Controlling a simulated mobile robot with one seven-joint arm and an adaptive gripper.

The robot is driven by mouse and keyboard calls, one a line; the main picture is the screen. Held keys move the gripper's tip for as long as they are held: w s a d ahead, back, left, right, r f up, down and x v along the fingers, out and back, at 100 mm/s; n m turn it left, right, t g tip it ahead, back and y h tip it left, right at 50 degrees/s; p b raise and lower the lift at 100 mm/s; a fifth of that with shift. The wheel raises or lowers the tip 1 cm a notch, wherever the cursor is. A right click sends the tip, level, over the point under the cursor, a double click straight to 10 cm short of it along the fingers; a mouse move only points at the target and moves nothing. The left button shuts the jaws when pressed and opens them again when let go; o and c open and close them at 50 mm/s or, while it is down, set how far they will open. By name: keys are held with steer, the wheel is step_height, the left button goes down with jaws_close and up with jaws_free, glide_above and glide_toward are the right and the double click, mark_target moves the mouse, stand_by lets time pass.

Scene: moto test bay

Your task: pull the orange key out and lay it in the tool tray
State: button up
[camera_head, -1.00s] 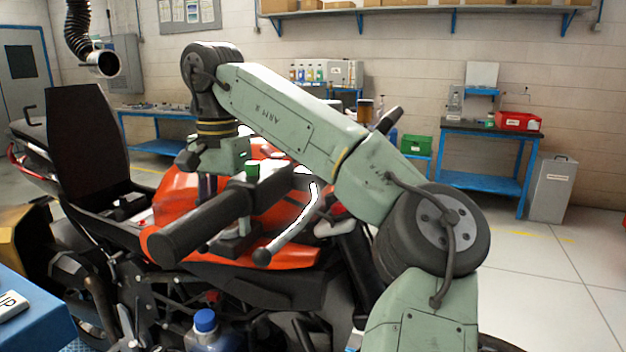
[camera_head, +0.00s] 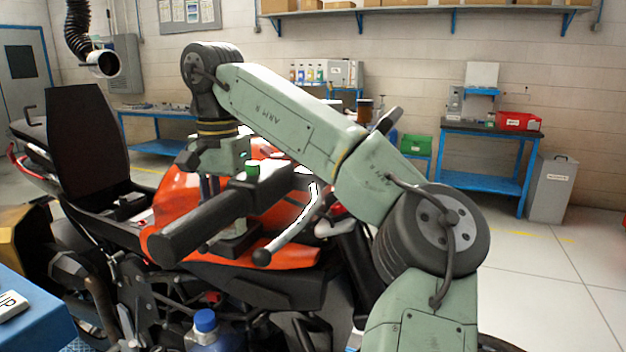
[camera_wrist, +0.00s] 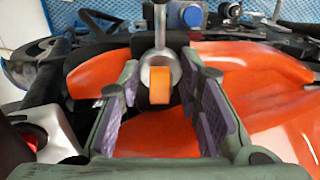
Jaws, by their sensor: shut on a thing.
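The orange key (camera_wrist: 160,92) shows in the middle of the wrist view, upright in front of a round grey metal lock (camera_wrist: 158,62). The exact contact is hard to see. In the head view my gripper (camera_head: 212,187) points down over the orange motorcycle (camera_head: 178,200), partly hidden behind the black handlebar grip (camera_head: 195,228). The key is hidden there. I cannot make out a tool tray for certain in either view.
The handlebar and its lever (camera_head: 290,235) lie close in front of my gripper. A blue-capped bottle (camera_head: 205,322) stands low at the front. A blue surface (camera_head: 35,318) with a white labelled item is at lower left. Open floor (camera_head: 550,275) is at right.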

steer(key=o, duration=1.6)
steer(key=shift+c, duration=0.2)
